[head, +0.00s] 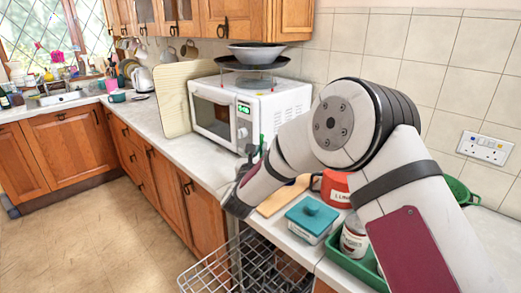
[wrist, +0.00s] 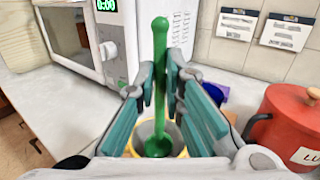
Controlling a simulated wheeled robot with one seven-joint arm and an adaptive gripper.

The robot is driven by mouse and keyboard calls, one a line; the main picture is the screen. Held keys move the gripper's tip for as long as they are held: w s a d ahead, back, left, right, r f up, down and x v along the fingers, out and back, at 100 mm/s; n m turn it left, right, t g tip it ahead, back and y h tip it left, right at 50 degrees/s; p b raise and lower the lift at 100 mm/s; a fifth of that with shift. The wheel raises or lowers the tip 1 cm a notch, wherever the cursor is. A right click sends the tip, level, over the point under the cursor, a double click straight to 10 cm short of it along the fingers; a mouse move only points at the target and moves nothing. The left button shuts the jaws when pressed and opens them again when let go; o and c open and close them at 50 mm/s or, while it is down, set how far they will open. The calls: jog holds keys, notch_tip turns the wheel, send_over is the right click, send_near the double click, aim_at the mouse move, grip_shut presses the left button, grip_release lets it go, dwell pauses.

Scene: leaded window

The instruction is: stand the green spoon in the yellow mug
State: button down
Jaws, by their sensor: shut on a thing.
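The green spoon (wrist: 159,48) stands upright in the wrist view, gripped between the two fingers of my gripper (wrist: 161,82). Its lower end shows against the opening of the yellow mug (wrist: 131,150). I cannot tell whether it touches the mug's bottom. The mug is mostly hidden behind my fingers, with only parts of its rim and inside showing. In the head view a bit of the spoon (head: 262,139) shows above my gripper (head: 250,160), and the mug is hidden behind my arm.
A white microwave (head: 250,108) stands behind the gripper. A red canister (head: 337,188) is to the right, also in the wrist view (wrist: 287,128). A teal box (head: 312,218) and a green tray (head: 350,264) are nearer. A blue object (wrist: 214,93) lies behind the fingers. A wire rack (head: 240,268) is below.

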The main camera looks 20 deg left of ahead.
jog(key=c, duration=1.6)
grip_release()
jog(key=s, duration=1.2)
jog(key=shift+d, duration=0.35)
jog(key=shift+f, duration=0.1)
